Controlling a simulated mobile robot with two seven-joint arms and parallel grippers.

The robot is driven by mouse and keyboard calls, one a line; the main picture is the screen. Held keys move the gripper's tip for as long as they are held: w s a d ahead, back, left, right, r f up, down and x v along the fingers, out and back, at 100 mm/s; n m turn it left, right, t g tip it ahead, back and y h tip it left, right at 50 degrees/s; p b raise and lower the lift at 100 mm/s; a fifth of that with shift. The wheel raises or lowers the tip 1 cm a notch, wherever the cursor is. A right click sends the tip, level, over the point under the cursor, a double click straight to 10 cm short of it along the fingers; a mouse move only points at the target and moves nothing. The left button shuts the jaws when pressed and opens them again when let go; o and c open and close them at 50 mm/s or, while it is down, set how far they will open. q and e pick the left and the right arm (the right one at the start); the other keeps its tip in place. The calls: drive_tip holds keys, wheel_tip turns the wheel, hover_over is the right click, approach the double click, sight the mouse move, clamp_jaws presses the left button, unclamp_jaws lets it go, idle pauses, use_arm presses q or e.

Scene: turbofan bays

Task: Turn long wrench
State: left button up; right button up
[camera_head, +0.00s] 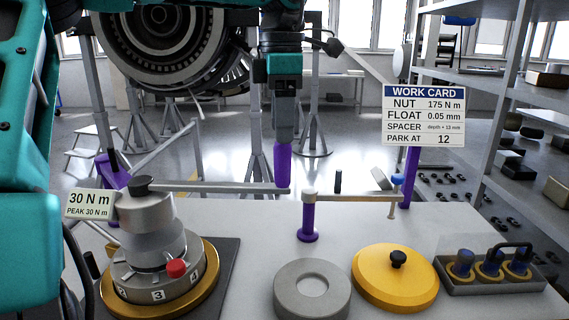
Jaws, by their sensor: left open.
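The long wrench (225,188) is a grey bar lying level from the top of a round grey tool head (152,225) to the right. An upright purple handle (283,166) stands at its far right end. My left gripper (284,138) points down at the top of that handle. Its jaws are open and seen edge-on, so I cannot tell whether the handle's top is between them. The tool head has a numbered dial ring, a red knob (177,267) and a gold base. A sign beside it (88,204) reads 30 N m, peak 30 N m. My right gripper is not in view.
A work card (423,115) lists nut 175 N m and park at 12. On the bench are a purple post (308,220) under a bar, a grey ring (312,291), a yellow disc (395,278) and a tray (492,287). The engine (165,40) hangs behind; shelves stand right.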

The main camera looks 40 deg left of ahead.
sight(283, 161)
use_arm(q)
wheel_tip(283, 161, down, 8)
drive_tip(key=shift+r, duration=0.25)
drive_tip(key=shift+c, duration=0.3)
clamp_jaws()
idle(0.3)
